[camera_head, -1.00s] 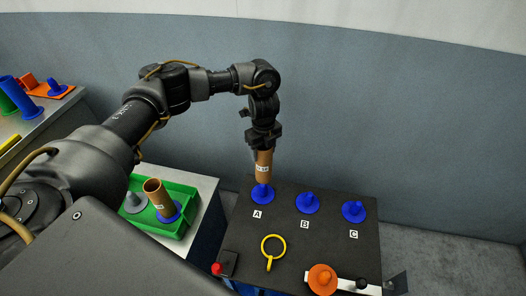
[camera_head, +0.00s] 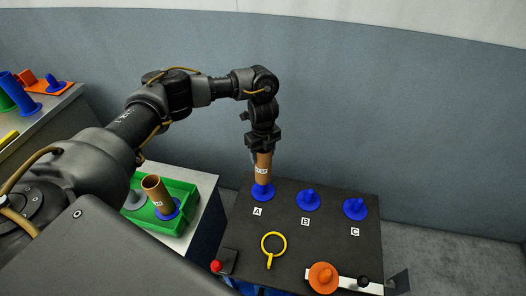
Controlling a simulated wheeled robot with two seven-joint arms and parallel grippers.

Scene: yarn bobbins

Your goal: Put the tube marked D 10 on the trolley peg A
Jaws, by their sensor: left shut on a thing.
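A brown tube (camera_head: 263,168) with a small white label stands upright at blue peg A (camera_head: 262,193) on the dark trolley top (camera_head: 300,238). Its lower end is down around the peg, just above the peg's wide blue base. The label's text is too small to read. My left gripper (camera_head: 262,150) points down and is shut on the tube's upper end. Pegs B (camera_head: 308,200) and C (camera_head: 355,208) are bare. My right gripper is not in view.
A green crate (camera_head: 183,228) at the left holds another brown tube (camera_head: 156,193), tilted on a blue peg, and a grey peg. The trolley also bears a yellow ring (camera_head: 273,246), an orange knob (camera_head: 323,276) and a red button (camera_head: 216,266).

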